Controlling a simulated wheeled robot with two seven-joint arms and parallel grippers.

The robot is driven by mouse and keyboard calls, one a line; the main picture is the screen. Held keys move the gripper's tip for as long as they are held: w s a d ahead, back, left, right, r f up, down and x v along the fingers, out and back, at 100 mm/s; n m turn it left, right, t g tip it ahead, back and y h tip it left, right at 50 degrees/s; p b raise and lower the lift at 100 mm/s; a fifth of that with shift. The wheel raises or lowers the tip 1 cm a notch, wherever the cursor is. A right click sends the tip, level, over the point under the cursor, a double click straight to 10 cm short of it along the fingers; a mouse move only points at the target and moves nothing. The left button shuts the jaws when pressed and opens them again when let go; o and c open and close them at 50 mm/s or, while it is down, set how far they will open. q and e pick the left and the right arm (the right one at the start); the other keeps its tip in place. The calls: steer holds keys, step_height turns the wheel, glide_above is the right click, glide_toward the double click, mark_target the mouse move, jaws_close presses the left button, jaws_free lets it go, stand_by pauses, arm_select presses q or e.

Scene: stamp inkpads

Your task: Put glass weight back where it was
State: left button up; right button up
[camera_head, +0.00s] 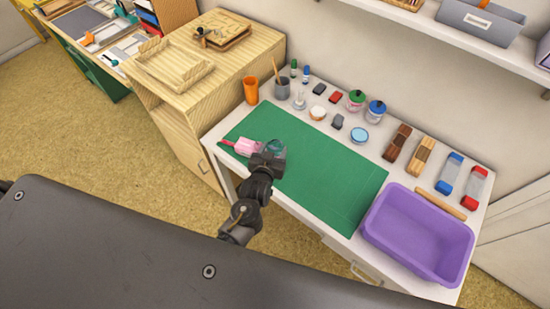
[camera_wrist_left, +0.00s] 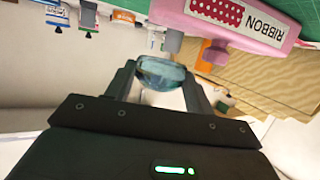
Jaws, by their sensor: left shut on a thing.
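The glass weight (camera_wrist_left: 161,74) is a clear, teal-tinted, rounded piece held between the two fingers of my left gripper (camera_wrist_left: 159,80) in the left wrist view. In the head view the glass weight (camera_head: 276,146) shows as a small teal shape at the tip of my left gripper (camera_head: 270,156), over the left part of the green mat (camera_head: 325,185). I cannot tell whether it touches the mat. My right gripper is not in view.
A pink ribbon box (camera_head: 247,146) labelled RIBBON lies just left of my left gripper. An orange cup (camera_head: 250,89), a grey cup (camera_head: 281,88) and small jars stand behind the mat. A purple bin (camera_head: 418,232) is at the right. The mat's middle is clear.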

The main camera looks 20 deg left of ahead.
arm_select(q)
steer(key=shift+w+f, duration=0.1)
steer(key=shift+f, duration=0.05)
steer(key=f+b, duration=0.3)
steer(key=shift+w+f, duration=0.1)
steer(key=shift+w, duration=0.2)
steer(key=shift+f+b, duration=0.15)
steer(key=shift+b, duration=0.2)
steer(key=o, duration=1.2)
steer(key=shift+f, duration=0.1)
